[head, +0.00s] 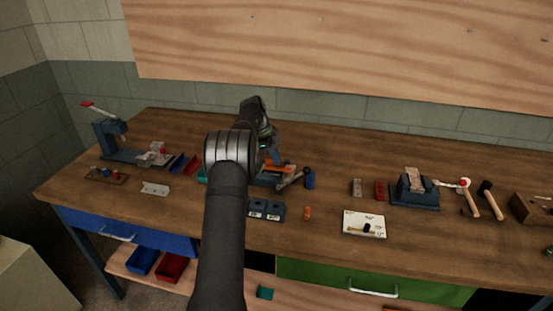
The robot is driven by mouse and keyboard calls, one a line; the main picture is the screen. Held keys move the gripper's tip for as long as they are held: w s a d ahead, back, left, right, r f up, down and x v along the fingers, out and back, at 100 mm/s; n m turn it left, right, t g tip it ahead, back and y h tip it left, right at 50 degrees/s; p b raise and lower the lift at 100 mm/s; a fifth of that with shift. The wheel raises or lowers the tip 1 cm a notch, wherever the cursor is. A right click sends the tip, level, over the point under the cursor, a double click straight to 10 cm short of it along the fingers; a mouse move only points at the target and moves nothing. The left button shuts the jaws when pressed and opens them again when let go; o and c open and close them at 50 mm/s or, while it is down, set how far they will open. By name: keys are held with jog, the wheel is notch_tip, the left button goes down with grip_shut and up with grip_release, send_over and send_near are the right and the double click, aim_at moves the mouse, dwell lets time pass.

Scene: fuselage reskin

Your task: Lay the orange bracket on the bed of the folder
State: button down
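The orange bracket (283,168) shows as a small orange strip just right of my arm, at the middle of the bench. It is at the folder (268,181), a low blue-grey tool with a dark-knobbed lever on its right. I cannot tell whether the bracket rests on the bed or is held just above it. My gripper (270,158) points down over the folder, close to the bracket. My own arm hides much of the gripper and the folder's left side, so the fingers cannot be made out.
A blue press (109,140) with a red-tipped lever stands at the far left. A blue vise (415,193) and hammers (491,199) are at right. The wooden bench (335,185) has bare patches between them.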

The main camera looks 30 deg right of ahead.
jog(key=shift+f, duration=0.6)
jog(key=c, duration=1.6)
grip_release()
jog(key=v, duration=1.2)
jog(key=x, duration=1.2)
jog(key=shift+r, duration=0.25)
